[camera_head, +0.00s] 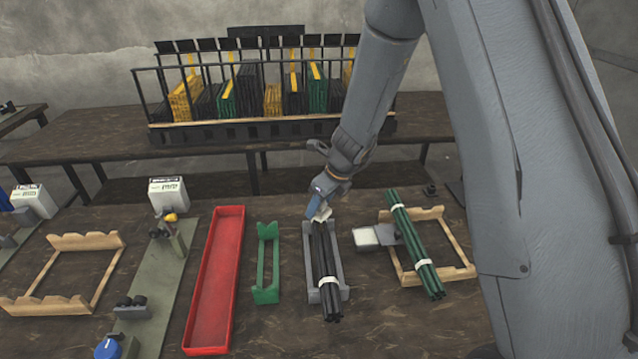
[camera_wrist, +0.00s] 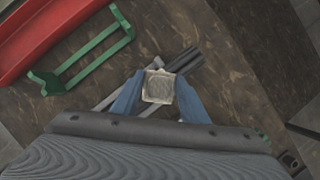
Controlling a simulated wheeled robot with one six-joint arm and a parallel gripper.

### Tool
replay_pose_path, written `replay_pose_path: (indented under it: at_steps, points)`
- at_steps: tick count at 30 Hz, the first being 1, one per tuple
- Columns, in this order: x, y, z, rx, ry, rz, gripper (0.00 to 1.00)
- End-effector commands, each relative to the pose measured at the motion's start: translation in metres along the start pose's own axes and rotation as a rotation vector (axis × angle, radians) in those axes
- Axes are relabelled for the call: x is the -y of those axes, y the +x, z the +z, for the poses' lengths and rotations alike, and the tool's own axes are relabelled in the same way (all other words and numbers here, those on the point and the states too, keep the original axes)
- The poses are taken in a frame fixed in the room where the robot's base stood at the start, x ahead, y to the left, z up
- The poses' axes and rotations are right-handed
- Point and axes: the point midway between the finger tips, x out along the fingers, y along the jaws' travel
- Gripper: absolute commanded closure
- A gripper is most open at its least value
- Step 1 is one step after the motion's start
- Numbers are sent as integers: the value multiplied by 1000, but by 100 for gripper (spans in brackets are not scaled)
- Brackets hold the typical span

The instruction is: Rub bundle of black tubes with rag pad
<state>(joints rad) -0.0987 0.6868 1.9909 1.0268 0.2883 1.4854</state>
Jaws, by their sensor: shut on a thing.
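The bundle of black tubes (camera_head: 325,272) lies lengthwise in a grey cradle (camera_head: 342,275) on the near table, with a pale band near its front end. My gripper (camera_head: 318,206) is over the far end of the bundle, its blue fingers shut on a pale rag pad (camera_head: 322,215). In the wrist view the rag pad (camera_wrist: 159,86) shows as a pale square between the fingertips, and the black tubes (camera_wrist: 185,62) stick out beyond it. The pad overlaps the tubes' far end; I cannot tell whether it touches them.
A green tube bundle (camera_head: 414,243) rests on a wooden frame (camera_head: 455,250) at the right, beside a white-topped block (camera_head: 366,237). A green cradle (camera_head: 266,264) and red tray (camera_head: 215,280) stand at the left. A black rack (camera_head: 260,130) fills the back table.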

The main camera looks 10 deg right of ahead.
Motion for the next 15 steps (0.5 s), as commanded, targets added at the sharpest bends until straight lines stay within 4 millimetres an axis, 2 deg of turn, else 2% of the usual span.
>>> replay_pose_path:
  at_steps: [15]
  points:
    - [0, -36, 13, -2, 1, 1, 84]
